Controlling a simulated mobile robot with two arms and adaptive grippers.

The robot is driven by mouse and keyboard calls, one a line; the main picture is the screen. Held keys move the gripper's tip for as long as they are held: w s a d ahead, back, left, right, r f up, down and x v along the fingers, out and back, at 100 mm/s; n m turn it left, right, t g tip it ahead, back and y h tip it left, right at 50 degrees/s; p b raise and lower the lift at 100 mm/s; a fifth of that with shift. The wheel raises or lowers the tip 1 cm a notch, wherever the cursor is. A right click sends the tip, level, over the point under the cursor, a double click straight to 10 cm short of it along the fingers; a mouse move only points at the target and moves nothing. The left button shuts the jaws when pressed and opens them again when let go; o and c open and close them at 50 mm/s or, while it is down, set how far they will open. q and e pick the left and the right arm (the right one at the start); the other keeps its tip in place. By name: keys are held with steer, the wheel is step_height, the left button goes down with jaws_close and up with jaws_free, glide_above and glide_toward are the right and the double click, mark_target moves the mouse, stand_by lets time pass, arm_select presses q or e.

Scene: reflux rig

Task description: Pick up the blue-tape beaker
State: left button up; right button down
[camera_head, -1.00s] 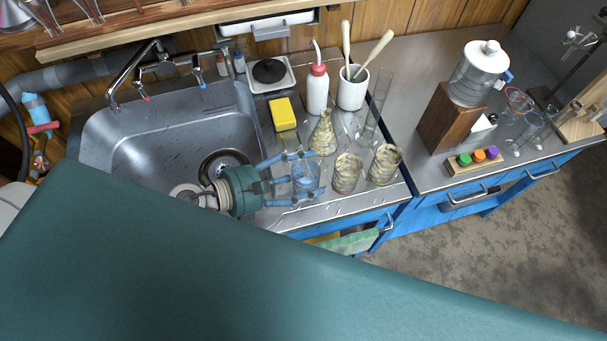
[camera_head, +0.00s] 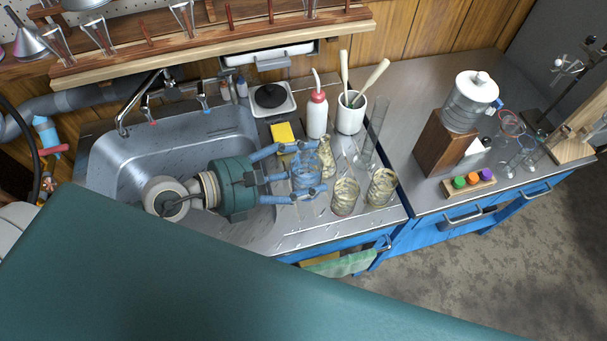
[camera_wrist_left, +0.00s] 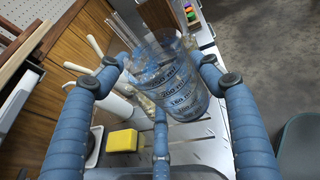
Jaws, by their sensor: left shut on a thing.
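The beaker (camera_head: 306,172) is clear with a bluish tint and sits between the blue fingers of my left gripper (camera_head: 300,172). My left gripper is shut on it, above the counter by the sink's right side. In the left wrist view the beaker (camera_wrist_left: 180,88) shows dark volume markings and is tilted in the picture, with the fingers around it. I cannot make out a separate tape band. My right gripper is not in view.
Two dirty beakers (camera_head: 345,197) (camera_head: 382,187) and a stained flask (camera_head: 325,158) stand close on the right. A yellow sponge (camera_head: 282,132), a wash bottle (camera_head: 317,115) and a white pot (camera_head: 350,115) stand behind. The sink (camera_head: 130,165) lies left.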

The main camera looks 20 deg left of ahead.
mark_target(303, 155)
arm_select(q)
steer(key=shift+r, duration=2.75)
